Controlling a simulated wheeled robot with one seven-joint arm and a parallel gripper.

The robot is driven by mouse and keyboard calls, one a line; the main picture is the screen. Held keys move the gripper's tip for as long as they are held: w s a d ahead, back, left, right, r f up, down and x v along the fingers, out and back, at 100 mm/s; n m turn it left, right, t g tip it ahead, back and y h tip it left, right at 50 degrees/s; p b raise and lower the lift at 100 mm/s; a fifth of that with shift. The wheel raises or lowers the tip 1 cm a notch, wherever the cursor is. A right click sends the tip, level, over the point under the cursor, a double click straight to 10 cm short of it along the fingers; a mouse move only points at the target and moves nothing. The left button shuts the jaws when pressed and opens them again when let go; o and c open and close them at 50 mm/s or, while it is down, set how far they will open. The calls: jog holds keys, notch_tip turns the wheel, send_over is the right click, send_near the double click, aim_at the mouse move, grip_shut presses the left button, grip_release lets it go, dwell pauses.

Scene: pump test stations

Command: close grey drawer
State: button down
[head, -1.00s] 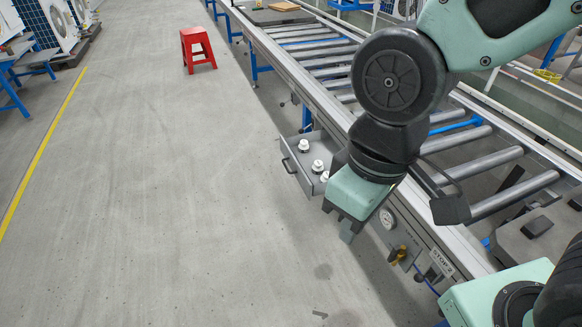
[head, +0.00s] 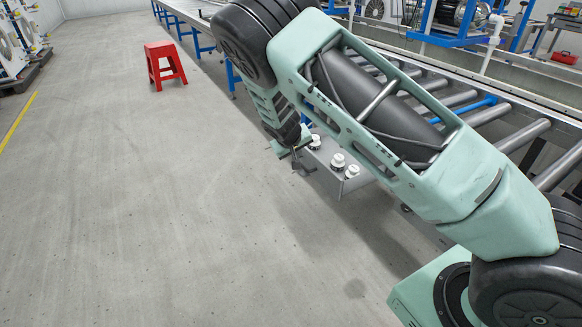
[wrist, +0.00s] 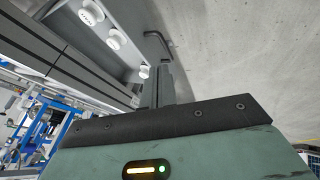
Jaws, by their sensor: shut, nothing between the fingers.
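The grey drawer (head: 326,178) is pulled out from the side of the roller conveyor, with white round-topped parts (head: 338,161) inside it. In the wrist view the drawer (wrist: 128,22) is at the top, with its dark bar handle (wrist: 160,42) on its front. My gripper (head: 299,163) is at the drawer's front, on the aisle side, partly hidden by my arm in the head view. In the wrist view its fingers (wrist: 158,78) are together and empty, close to the handle. I cannot tell whether they touch it.
The roller conveyor (head: 478,98) runs along the right on blue legs. A red stool (head: 165,65) stands in the aisle further back. The grey floor (head: 160,210) left of the drawer is clear. My arm hides part of the conveyor.

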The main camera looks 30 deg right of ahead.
jog(key=w+f, duration=0.1)
jog(key=b, duration=0.3)
send_near(314, 162)
jog(key=shift+x, duration=2.35)
jog(key=d, duration=1.8)
jog(key=shift+w+d+p, duration=0.15)
jog(key=shift+w+p, duration=0.2)
jog(key=shift+p, duration=0.05)
jog(key=shift+f, duration=0.1)
